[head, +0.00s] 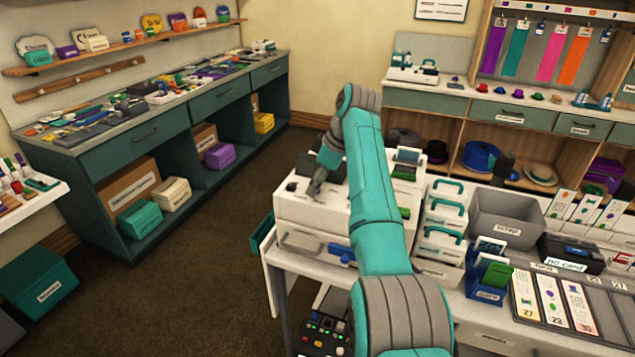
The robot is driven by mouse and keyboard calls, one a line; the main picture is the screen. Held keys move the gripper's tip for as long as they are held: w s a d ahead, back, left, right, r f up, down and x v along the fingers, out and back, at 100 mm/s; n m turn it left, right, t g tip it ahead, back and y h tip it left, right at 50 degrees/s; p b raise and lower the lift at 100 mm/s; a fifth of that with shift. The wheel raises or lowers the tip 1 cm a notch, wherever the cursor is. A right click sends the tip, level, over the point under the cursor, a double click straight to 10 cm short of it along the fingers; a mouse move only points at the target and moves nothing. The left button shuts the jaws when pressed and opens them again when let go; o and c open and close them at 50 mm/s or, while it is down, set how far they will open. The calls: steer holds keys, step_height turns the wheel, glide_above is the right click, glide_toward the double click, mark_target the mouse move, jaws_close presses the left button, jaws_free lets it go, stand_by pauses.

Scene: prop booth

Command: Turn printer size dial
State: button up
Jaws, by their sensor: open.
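A white boxy machine (299,210), which looks like the printer, stands on the left end of the near bench. My gripper (316,191) is over its top, toward the left side, pointing down. I see no object between the fingers, and they look open. A small dark part (291,187) sits on the machine's top just left of the fingers; I cannot tell if it is the size dial. The picture is too small to show whether the fingers touch the top.
Right of my arm are white drawers with green handles (441,213), a grey bin (508,218) and a blue card holder (489,283). A control box with coloured buttons (325,333) is below the bench.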

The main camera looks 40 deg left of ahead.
steer(key=v, duration=1.1)
steer(key=shift+d+r, duration=0.25)
steer(key=shift+r, duration=0.05)
